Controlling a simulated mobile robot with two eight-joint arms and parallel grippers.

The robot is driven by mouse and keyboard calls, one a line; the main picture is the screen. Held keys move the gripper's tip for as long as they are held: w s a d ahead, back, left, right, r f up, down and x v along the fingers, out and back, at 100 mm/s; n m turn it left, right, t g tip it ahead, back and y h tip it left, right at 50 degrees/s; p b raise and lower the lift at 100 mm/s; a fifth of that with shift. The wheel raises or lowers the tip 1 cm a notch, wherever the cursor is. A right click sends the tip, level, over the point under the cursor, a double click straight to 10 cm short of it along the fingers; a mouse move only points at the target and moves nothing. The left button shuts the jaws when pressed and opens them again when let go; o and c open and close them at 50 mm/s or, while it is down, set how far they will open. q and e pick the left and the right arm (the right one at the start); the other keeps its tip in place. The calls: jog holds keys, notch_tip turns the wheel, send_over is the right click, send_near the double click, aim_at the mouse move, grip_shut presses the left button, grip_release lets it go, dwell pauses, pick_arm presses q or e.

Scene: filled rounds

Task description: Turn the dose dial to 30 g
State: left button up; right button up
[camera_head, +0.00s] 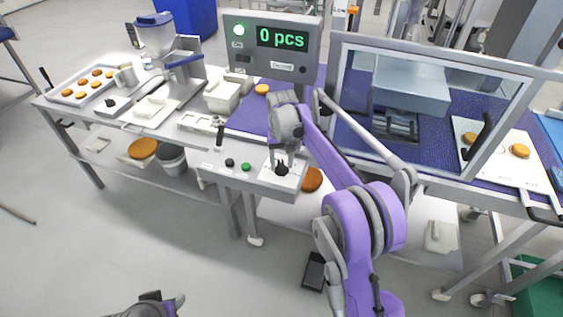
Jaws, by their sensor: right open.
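A black dial (282,169) sits on a white plate at the right end of the grey control box on the table's front edge. My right gripper (282,157) is open and points down at this dial, with its fingertips close around or just above it. I cannot tell if they touch it. The scale marks of both dials are too small to read, so I cannot tell which is the dose dial. Part of my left gripper (152,297) shows at the bottom edge.
The control box (207,176) also carries a black button (229,162), a green button (246,167) and an upright lever (220,135). A display (283,38) reads "0 pcs". A framed guard (450,62) stands at right. A tray of rounds (62,94) lies far left.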

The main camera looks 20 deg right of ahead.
aim_at(282, 165)
jog(key=shift+r, duration=0.1)
notch_tip(282, 165, up, 11)
jog(key=shift+p, duration=0.45)
jog(key=s+r+t, duration=0.2)
jog(key=s+t, duration=0.1)
jog(key=s, duration=1.2)
jog(key=s+f+t, duration=0.1)
jog(key=s+f, duration=0.4)
jog(key=s, duration=0.4)
jog(key=s+f+t, duration=0.1)
jog(key=s+f, duration=0.5)
jog(key=s, duration=0.4)
jog(key=shift+s+d+f+n+t, duration=0.15)
jog(key=shift+n+t, duration=0.15)
jog(key=shift+n, duration=0.1)
